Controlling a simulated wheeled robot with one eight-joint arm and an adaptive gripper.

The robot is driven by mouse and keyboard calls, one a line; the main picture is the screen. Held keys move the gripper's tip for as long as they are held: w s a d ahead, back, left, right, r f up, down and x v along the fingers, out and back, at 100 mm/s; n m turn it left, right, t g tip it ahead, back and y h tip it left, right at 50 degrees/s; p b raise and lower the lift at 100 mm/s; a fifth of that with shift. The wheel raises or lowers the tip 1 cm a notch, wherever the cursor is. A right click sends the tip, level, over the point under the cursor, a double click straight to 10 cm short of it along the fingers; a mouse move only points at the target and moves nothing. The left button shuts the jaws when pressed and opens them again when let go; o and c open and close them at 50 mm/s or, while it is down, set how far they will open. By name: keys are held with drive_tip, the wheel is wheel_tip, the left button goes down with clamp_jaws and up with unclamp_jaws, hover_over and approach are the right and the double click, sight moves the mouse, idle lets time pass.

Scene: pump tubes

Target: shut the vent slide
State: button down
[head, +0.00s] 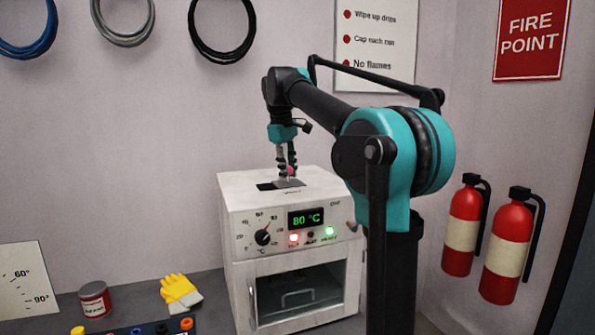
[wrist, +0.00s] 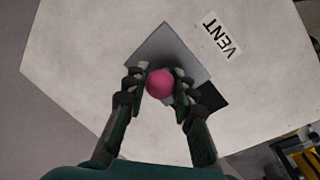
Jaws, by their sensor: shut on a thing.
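The vent slide is a grey plate (head: 291,184) on top of the white oven (head: 240,200), with a pink round knob (head: 290,170). In the wrist view the plate (wrist: 168,48) lies flat and the knob (wrist: 160,83) sits between my fingers. A dark vent opening (head: 265,187) shows to the left of the plate in the head view, so the vent is partly uncovered. The opening (wrist: 210,97) also shows at the lower right of the plate in the wrist view. My gripper (head: 287,167) points down from above and is shut on the knob.
A VENT label (wrist: 222,35) lies beside the slide. The oven's display (head: 308,219) reads 80 °C. Yellow gloves (head: 179,290) and a red can (head: 94,299) are on the bench at left. Fire extinguishers (head: 463,230) hang at right. The rest of the oven top is clear.

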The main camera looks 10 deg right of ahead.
drive_tip(key=a, duration=0.3)
drive_tip(key=s+a, duration=0.1)
drive_tip(key=a, duration=0.2)
drive_tip(key=shift+s, duration=0.1)
drive_tip(key=c, duration=1.2)
unclamp_jaws()
drive_tip(key=shift+a, duration=0.1)
drive_tip(key=shift+r, duration=0.1)
drive_tip(key=r, duration=0.4)
drive_tip(key=s+a+r, duration=0.1)
drive_tip(key=r, duration=0.6)
drive_tip(key=shift+s+a+r, duration=0.3)
